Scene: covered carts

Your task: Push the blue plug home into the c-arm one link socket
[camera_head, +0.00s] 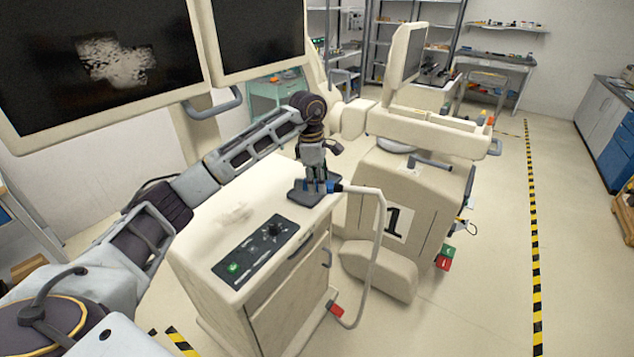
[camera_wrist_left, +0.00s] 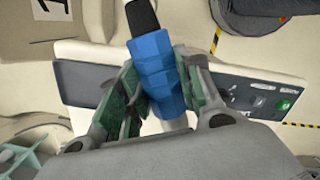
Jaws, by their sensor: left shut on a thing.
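The blue plug (camera_wrist_left: 155,68) has a ribbed blue body, a black sleeve at its upper end and a pale grey lower end in the left wrist view. My left gripper (camera_wrist_left: 152,92) is shut on its body. In the head view my left gripper (camera_head: 317,184) points down over a dark pad (camera_head: 304,198) at the cart's corner. C-arm one (camera_head: 412,195), labelled 1, stands just right of the cart. I cannot make out the link socket. My right gripper is not in view.
The cream cart (camera_head: 215,225) has a black control panel (camera_head: 256,258) with a green button. Large monitors (camera_head: 100,65) stand behind my left arm. Open floor lies right, with a striped line (camera_head: 534,230).

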